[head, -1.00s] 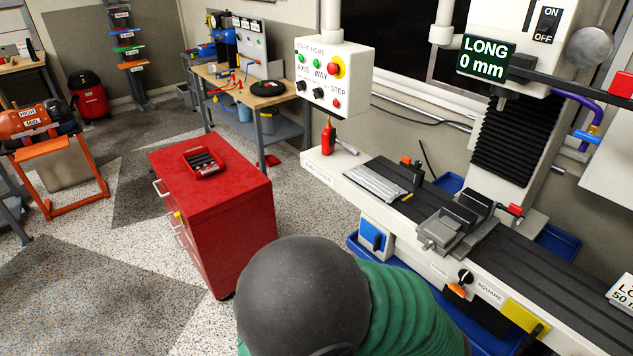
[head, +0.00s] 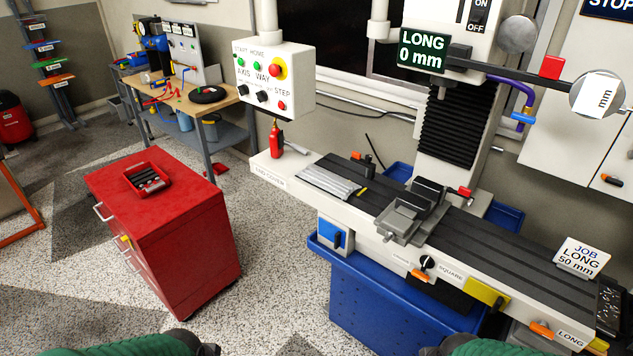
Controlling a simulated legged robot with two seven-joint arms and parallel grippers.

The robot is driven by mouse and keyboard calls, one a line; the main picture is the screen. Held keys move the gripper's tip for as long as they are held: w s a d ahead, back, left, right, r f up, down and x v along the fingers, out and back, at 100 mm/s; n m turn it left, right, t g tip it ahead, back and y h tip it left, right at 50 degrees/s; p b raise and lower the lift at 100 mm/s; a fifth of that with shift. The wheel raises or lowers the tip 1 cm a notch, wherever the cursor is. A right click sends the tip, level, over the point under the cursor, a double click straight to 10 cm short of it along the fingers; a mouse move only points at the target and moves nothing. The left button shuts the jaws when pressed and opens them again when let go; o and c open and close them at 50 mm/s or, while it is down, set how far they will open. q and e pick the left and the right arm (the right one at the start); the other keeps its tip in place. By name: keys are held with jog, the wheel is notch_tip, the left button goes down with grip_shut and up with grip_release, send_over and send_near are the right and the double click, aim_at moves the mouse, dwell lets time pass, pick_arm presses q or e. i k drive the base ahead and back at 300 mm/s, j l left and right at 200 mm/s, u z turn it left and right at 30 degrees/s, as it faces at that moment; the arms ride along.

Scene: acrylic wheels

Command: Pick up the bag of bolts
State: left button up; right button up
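I cannot make out a bag of bolts anywhere in the head view. A small red tray (head: 147,179) with dark and silvery pieces in it sits on top of the red tool cabinet (head: 160,215), but I cannot tell that any of them is a bag. Green and dark parts of my arms show at the bottom edge, left and right of the middle. Neither of my grippers is in view.
A milling machine with a long dark table (head: 480,245) fills the right side, above a blue bin (head: 385,310). A control box (head: 268,75) hangs over its left end. A wooden workbench (head: 205,95) stands behind. Speckled floor is free between cabinet and machine.

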aim_at(338, 185)
jog(key=i+j+z, duration=0.1)
jog(key=i+j, duration=0.45)
jog(key=i, duration=0.15)
jog(key=i+j, duration=0.6)
jog(key=i+z, duration=0.05)
jog(key=i, duration=0.05)
